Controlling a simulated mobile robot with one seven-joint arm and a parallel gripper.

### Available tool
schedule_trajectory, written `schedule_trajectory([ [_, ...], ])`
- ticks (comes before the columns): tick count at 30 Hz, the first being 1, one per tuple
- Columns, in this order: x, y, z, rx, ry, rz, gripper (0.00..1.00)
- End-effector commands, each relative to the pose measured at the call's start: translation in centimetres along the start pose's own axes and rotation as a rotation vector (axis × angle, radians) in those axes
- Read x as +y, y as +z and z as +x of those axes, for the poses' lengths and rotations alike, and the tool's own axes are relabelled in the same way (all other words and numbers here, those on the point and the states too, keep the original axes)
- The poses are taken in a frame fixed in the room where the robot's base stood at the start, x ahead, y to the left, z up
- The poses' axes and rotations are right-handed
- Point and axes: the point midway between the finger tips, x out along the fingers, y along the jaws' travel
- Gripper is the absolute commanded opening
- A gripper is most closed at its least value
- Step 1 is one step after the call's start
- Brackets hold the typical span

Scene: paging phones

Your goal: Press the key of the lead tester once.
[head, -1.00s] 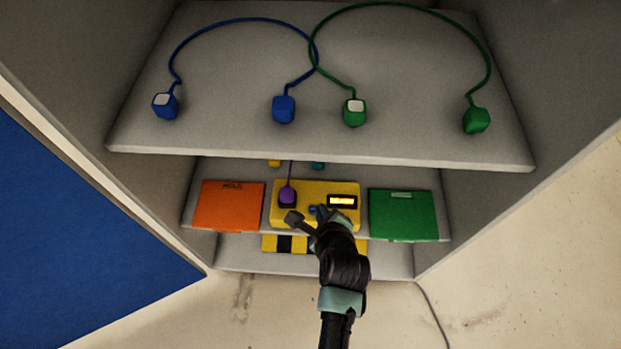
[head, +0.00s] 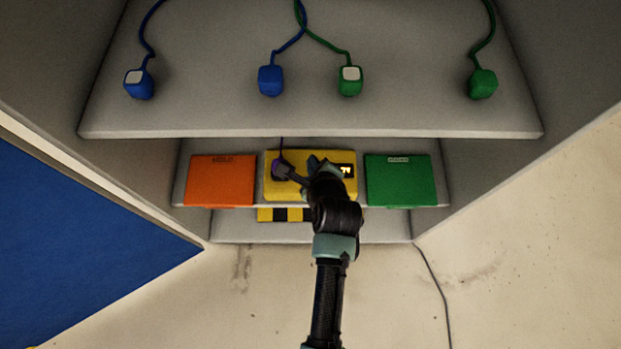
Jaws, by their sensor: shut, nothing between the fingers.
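The lead tester looks to be the yellow box (head: 272,190) on the middle shelf. The key is hidden behind my gripper. I cannot tell whether the gripper touches the box.
An orange box (head: 220,181) stands left of the tester and a green box (head: 400,181) right of it. The upper shelf (head: 300,126) overhangs them, with blue plugs (head: 270,80) and green plugs (head: 482,83) on leads. A yellow-black striped thing (head: 268,214) shows below.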

Motion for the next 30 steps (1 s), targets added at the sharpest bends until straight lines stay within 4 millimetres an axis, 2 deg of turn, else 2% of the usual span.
schedule_trajectory([
  [12,3.0,-2.9,4.0,0.0,0.001,0.0,0.0],
  [18,3.9,-3.9,5.2,0.001,0.001,0.001,0.0],
  [30,4.0,-4.0,5.5,0.0,0.0,0.0,0.0],
])
